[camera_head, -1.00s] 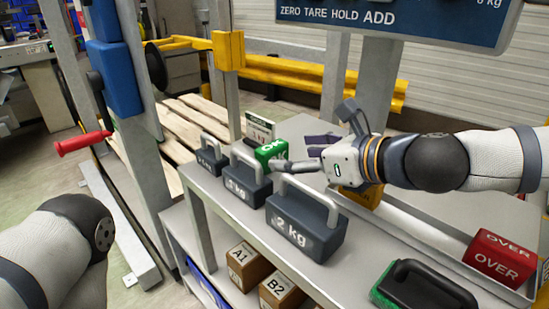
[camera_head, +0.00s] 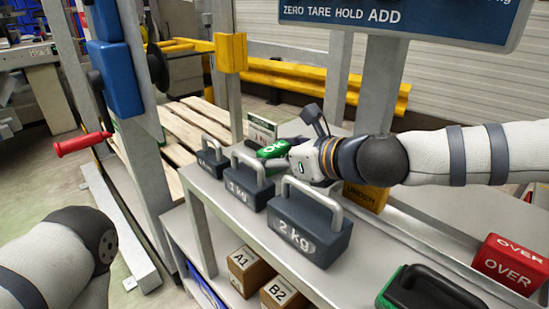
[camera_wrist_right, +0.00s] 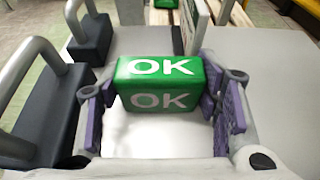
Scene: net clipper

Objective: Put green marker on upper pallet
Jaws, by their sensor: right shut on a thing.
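The green marker (camera_head: 273,149) is a small block with white "OK" lettering. It sits at the far end of the grey bench, behind the weights. My right gripper (camera_wrist_right: 162,98) is shut on it, with purple finger pads at its two sides in the right wrist view, where the marker (camera_wrist_right: 160,85) shows its top and near face. I cannot tell whether it is lifted off the bench. Wooden pallet slats (camera_head: 183,129) show beyond the bench's left end, partly hidden by a grey post. My left gripper is out of view; only its arm shows.
Grey weights stand along the bench's near edge, the 2 kg one (camera_head: 308,228) nearest. A white card (camera_head: 262,130) stands behind the marker. A yellow UNDER block (camera_head: 366,196) and a red OVER block (camera_head: 508,262) lie to the right. A grey post (camera_head: 225,85) stands near the pallet.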

